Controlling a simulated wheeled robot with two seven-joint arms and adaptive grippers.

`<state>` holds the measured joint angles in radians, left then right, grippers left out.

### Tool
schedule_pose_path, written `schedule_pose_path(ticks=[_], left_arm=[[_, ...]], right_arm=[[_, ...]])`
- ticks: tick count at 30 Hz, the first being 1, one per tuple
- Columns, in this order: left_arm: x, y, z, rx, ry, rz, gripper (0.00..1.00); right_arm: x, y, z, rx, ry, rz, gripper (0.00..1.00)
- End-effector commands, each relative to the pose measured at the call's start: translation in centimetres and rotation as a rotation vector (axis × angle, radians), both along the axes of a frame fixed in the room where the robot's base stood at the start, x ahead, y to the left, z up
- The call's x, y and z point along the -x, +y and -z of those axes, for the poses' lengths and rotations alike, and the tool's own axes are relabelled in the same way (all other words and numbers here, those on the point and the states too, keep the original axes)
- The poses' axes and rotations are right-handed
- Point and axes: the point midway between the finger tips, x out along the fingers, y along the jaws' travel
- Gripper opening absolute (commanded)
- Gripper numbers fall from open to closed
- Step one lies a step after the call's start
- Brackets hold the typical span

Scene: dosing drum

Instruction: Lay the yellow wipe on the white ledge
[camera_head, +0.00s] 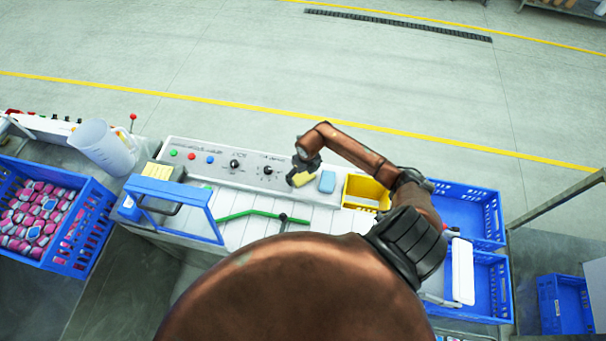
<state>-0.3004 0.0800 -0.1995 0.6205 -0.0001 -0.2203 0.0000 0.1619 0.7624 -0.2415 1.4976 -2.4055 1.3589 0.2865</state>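My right gripper (302,176) reaches in from the right over the white console. It appears shut on a small yellow wipe (302,180), partly covered by the dark fingers. A light blue wipe or sponge (327,182) lies just right of it. The white ledge seems to be the white strip (215,171) with buttons and knobs, along the far side of the slatted white top (262,203). The yellow wipe is at its near edge; whether it touches the surface I cannot tell. My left gripper is not in view.
A yellow bin (366,192) stands right of the blue piece. A blue frame (172,192) with a yellow pad (158,171) beside it is at left. A green bar (262,213) crosses the slats. Blue crates (80,262) (467,212) flank the station. A clear jug (103,146) stands at left.

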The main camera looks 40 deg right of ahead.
Motion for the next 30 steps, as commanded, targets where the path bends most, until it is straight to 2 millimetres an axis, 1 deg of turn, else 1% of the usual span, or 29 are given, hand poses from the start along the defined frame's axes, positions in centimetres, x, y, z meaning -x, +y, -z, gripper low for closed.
schedule_pose_path(ticks=[8, 11, 14, 24, 27, 30], left_arm=[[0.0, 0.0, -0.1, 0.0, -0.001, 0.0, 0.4], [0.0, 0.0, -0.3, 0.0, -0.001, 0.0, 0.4], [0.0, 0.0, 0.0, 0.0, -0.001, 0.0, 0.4], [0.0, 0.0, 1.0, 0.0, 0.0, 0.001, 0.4], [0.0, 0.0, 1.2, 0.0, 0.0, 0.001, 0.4], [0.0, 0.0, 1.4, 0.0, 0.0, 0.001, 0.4]], right_arm=[[0.0, 0.0, -0.1, 0.0, 0.0, 0.0, 0.85], [0.0, -0.1, -0.6, 0.001, -0.002, 0.0, 0.85], [0.1, -0.1, -1.9, 0.004, -0.005, -0.003, 0.85], [1.2, 0.0, -8.7, 0.004, -0.004, -0.003, 0.85], [1.4, 0.1, -10.3, 0.003, -0.003, -0.002, 0.85], [1.6, 0.2, -11.4, 0.001, -0.001, 0.0, 0.85]])
